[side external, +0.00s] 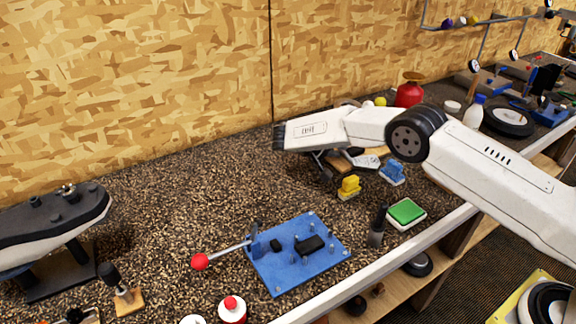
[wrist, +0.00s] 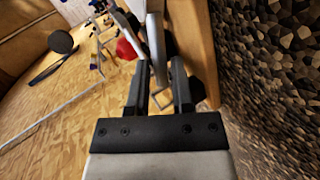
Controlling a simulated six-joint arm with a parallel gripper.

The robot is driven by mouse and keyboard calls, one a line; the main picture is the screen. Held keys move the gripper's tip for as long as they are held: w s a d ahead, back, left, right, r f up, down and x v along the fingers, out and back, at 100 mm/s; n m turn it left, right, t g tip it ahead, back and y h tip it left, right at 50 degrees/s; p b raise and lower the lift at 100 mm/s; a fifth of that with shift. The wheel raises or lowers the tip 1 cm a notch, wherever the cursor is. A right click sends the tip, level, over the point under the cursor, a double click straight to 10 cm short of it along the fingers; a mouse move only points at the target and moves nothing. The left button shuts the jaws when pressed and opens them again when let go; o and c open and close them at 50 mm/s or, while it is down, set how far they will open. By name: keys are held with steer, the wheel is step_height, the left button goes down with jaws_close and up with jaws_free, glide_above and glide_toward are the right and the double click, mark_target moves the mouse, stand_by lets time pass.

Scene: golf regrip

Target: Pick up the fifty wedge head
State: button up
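My gripper (wrist: 161,82) shows in the wrist view with its two dark fingers spread apart. A grey metal piece (wrist: 155,45) shows beyond and between the fingertips, next to a wooden block (wrist: 200,45). I cannot tell whether that grey piece is the fifty wedge head, and no number is readable. In the side external view my gripper (side external: 322,168) is low over the counter, partly hidden under my wrist. A wooden stand and a pale metal piece (side external: 366,160) lie just right of it, partly covered by my arm.
A yellow block (side external: 348,187), a blue block (side external: 392,173) and a green-topped pad (side external: 406,212) are nearby. A blue fixture plate (side external: 298,255) with a red-knobbed lever stands in front. A red container (side external: 409,90) is behind my arm.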

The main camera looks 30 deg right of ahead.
jaws_close()
stand_by(1.5)
